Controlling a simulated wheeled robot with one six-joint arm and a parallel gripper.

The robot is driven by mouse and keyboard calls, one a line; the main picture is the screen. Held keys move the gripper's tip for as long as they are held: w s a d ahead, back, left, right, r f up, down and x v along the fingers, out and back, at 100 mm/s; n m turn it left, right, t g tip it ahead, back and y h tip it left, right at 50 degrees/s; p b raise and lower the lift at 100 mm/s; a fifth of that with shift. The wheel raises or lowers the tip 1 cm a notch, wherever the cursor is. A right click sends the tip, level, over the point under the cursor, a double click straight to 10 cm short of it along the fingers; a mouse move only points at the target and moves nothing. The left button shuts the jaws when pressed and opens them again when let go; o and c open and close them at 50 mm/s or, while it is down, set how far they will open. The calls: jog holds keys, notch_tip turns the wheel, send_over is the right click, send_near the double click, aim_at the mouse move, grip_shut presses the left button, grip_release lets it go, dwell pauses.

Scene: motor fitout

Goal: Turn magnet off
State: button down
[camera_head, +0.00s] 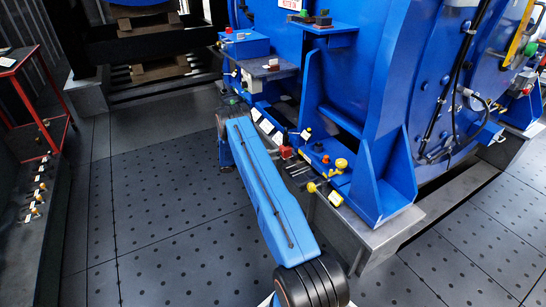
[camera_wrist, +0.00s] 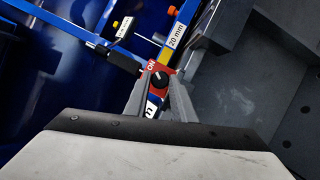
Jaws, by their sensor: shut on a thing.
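In the wrist view, the magnet is a small red block (camera_wrist: 151,66) with the white letters ON near its top and a red, white and blue label below. A round black knob (camera_wrist: 160,79) with a light pointer mark sits on its face. My gripper (camera_wrist: 163,77) has its two grey fingers on either side of the knob, shut on it. The fingers hide parts of the magnet's sides. In the head view my own blue arm hides the gripper, and I cannot make out this magnet for certain.
Blue bars and a tag reading 20 mm (camera_wrist: 177,36) lie close above the magnet. A grey metal surface is at the right. The large blue machine (camera_head: 385,110) carries several small parts on its ledges. A red stand (camera_head: 20,90) is at the far left. Dark floor plates (camera_head: 150,210) are clear.

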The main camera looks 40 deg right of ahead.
jog(key=shift+m, duration=0.6)
jog(key=c, duration=1.5)
grip_release()
jog(key=v, duration=1.7)
jog(key=shift+w+a+r, duration=0.15)
jog(key=shift+r, duration=0.05)
